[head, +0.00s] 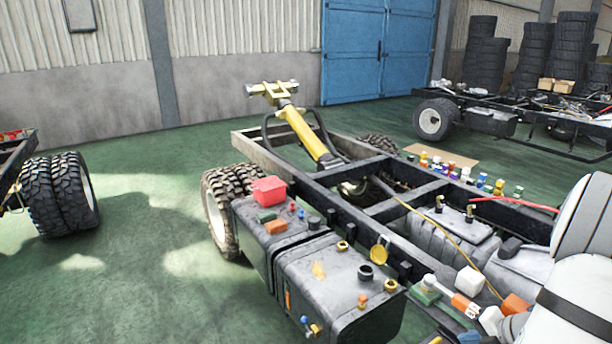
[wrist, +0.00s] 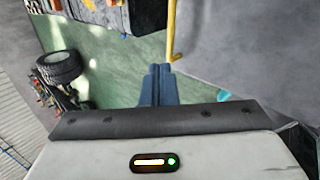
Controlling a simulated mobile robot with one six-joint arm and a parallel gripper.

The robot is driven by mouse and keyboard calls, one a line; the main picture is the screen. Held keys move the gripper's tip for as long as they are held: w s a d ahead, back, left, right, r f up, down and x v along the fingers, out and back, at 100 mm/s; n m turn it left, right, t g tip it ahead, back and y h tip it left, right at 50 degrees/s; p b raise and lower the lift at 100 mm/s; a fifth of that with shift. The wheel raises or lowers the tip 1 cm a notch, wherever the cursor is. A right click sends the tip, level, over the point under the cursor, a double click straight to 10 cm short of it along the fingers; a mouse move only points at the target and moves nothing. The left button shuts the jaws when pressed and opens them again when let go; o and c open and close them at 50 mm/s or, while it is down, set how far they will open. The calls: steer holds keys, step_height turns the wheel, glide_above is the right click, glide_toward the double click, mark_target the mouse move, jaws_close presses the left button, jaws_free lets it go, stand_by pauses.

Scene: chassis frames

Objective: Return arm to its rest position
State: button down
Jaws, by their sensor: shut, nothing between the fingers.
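My gripper (wrist: 160,70) shows in the wrist view as two dark blue fingers pressed together with nothing between them. They hang over the green floor (wrist: 125,65), close to a yellow bar (wrist: 171,30) in the picture. I cannot tell how far apart the fingers and the bar are. My white arm (head: 580,290) fills the lower right corner of the head view, bent beside the truck chassis. My fingers cannot be made out in the head view.
A truck chassis (head: 375,178) with grey tanks (head: 330,285) stands close by, carrying bottles, caps and a red box (head: 269,190). A yellow post (head: 300,130) rises at its far end. Another chassis (head: 490,120) stands back right. Green floor (head: 130,270) is open at left.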

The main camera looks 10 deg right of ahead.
steer(key=w+a+r+n+g, duration=0.15)
steer(key=a+r+n, duration=0.35)
steer(key=a+n, duration=0.5)
steer(key=w+a+r+n+g, duration=0.15)
steer(key=a+r+n, duration=0.35)
steer(key=a+n, duration=0.5)
steer(key=s+a+r+n+h, duration=0.1)
steer(key=s+a+r+n, duration=0.2)
steer(key=n, duration=1.1)
steer(key=s+a+r+n+g+h, duration=0.1)
steer(key=s+a+r+n, duration=0.3)
steer(key=n, duration=1)
steer(key=s+a+h, duration=0.1)
steer(key=s+a, duration=0.2)
steer(key=a, duration=0.1)
steer(key=shift+a, duration=0.25)
steer(key=shift+d+r, duration=0.1)
steer(key=shift+r, duration=0.05)
